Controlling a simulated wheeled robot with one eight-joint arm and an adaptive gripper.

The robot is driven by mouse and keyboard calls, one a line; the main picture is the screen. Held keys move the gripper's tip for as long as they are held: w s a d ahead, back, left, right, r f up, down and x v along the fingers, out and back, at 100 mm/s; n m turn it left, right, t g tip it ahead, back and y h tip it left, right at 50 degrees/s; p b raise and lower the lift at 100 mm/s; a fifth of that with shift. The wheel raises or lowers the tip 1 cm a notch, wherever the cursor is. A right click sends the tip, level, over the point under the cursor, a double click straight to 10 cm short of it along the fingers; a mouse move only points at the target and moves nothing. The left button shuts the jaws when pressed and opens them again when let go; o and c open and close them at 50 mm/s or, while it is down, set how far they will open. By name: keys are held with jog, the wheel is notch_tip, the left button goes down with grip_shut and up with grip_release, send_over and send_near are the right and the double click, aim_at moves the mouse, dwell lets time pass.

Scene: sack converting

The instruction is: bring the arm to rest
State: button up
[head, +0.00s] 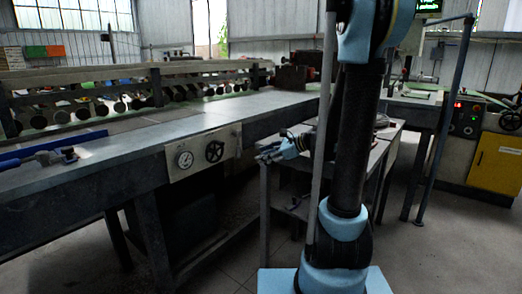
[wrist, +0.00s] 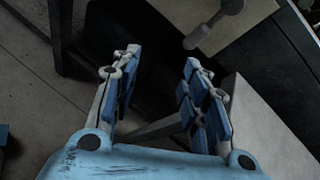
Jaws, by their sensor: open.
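My gripper (wrist: 158,72) is open, with its two blue-padded fingers spread and nothing between them. In the wrist view the floor and dark framework lie beyond the fingers. Contact with the table cannot be told.
A grey knobbed handle (wrist: 214,26) is close beyond the fingertips. A machine with a yellow door (head: 497,160) stands at right. Floor (head: 450,255) at front right is clear.

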jog(key=s+d+f+n+g+h, duration=0.1)
jog(key=s+d+f+n+h, duration=0.2)
jog(key=s, duration=0.6)
jog(key=s+d+f+n+g+h, duration=0.1)
jog(key=s+d+f+n+h, duration=0.2)
jog(key=s+d+n, duration=0.5)
jog(key=s+d+f+n+g+h, duration=0.1)
jog(key=s+d+f+n+h, duration=0.2)
jog(key=s+d+n+h, duration=0.2)
jog(key=s+d+n, duration=0.1)
jog(key=s+n, duration=0.2)
jog(key=s, duration=0.2)
jog(key=shift+f+h, duration=0.25)
jog(key=shift+h, duration=0.05)
jog(key=shift+c, duration=0.9)
